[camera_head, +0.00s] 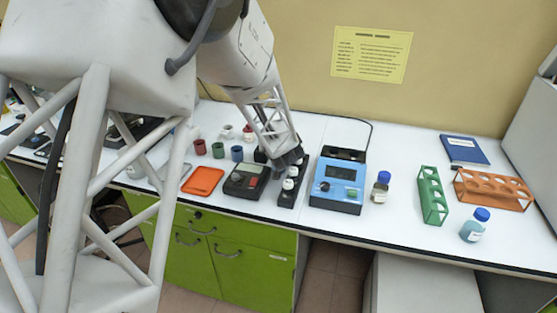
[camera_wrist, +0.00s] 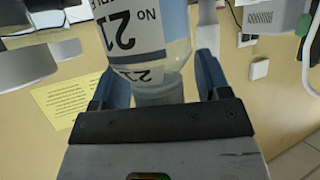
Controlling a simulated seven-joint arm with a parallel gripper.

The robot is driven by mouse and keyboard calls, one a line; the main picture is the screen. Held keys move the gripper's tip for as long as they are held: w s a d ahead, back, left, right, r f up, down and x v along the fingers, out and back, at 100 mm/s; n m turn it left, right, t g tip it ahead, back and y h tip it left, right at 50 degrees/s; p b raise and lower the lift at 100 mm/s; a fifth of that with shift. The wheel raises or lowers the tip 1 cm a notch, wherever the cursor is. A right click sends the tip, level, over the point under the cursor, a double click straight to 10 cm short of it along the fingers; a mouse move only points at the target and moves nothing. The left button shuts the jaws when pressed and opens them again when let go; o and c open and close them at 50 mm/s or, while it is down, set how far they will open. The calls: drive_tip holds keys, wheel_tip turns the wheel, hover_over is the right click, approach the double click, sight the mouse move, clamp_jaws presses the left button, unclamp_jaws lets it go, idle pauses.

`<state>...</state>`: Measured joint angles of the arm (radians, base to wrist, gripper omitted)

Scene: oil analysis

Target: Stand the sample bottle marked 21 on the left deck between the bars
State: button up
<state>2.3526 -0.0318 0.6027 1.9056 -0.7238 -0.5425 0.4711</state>
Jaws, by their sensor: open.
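The sample bottle marked 21 (camera_wrist: 157,63) is clear with a white label and fills the upper middle of the wrist view. It stands between the two blue fingers of my gripper (camera_wrist: 157,90), which are open with small gaps visible on both sides. In the head view my gripper (camera_head: 287,160) is low over a narrow black unit (camera_head: 288,199) with white round parts (camera_head: 289,184). The arm hides the bottle there. I cannot tell which surface is the left deck or see its bars clearly, nor what the bottle rests on.
A blue instrument (camera_head: 338,199) stands close right of my gripper, a dark grey one (camera_head: 246,181) close left. Beyond are an orange tray (camera_head: 203,181), small coloured cups (camera_head: 218,150), blue-capped bottles (camera_head: 381,187) (camera_head: 474,226), a green rack (camera_head: 432,196) and an orange rack (camera_head: 492,190).

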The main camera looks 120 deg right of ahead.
drive_tip(key=shift+c, duration=0.3)
clamp_jaws()
idle(0.4)
drive_tip(key=shift+r, duration=5.05)
